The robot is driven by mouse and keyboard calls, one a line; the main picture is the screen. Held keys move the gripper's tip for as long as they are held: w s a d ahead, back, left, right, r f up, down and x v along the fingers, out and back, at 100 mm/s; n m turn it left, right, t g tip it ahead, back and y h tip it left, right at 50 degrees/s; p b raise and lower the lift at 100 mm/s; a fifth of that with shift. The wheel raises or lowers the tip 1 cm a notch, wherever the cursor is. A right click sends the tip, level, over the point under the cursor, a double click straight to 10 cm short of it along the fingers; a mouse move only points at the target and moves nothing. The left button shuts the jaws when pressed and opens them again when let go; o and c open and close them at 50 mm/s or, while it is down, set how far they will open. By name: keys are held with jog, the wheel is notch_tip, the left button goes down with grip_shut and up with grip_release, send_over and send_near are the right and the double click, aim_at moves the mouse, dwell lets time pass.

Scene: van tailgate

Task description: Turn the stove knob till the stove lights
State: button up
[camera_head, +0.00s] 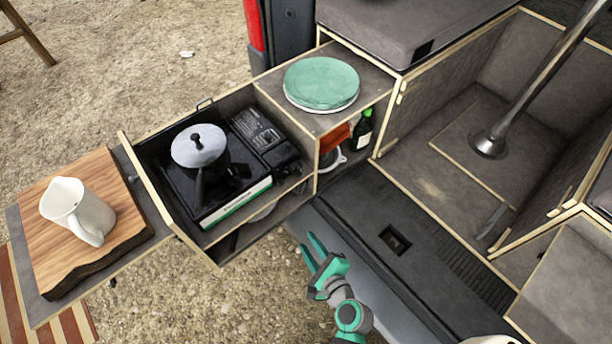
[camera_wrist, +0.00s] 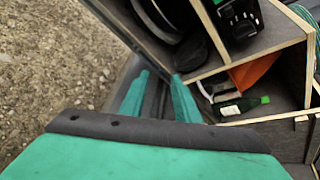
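The black camping stove (camera_head: 262,138) sits in the pulled-out drawer, with a lidded grey pot (camera_head: 199,147) on its burner side. A dark part at the stove's near right corner (camera_head: 287,158) may be the knob; it is too small to be sure. No flame is visible. In the wrist view a black piece, probably the stove's end (camera_wrist: 240,20), shows at the top and is cut off by the frame. My gripper (camera_head: 308,243) is below and right of the drawer, near the van's rear edge, apart from the stove. Its two teal fingers (camera_wrist: 160,78) are spread with nothing between them.
The drawer (camera_head: 160,195) juts out left of my gripper. A cutting board (camera_head: 75,255) with a white jug (camera_head: 78,208) lies farther left. Teal plates (camera_head: 321,84) top the cabinet. A green bottle (camera_head: 362,130) stands in its open shelf. Air above the ground before the drawer is free.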

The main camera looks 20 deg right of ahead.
jog(key=w+d+r+m+t+y, duration=0.2)
jog(key=w+d+r+m, duration=0.2)
jog(key=r, duration=0.1)
jog(key=m+t+y, duration=0.2)
jog(key=y, duration=0.1)
send_near(301, 172)
jog(key=x, duration=0.7)
jog(key=shift+w+r, duration=0.15)
jog(key=shift+w+a, duration=0.25)
jog(key=shift+s+d, duration=0.1)
grip_shut()
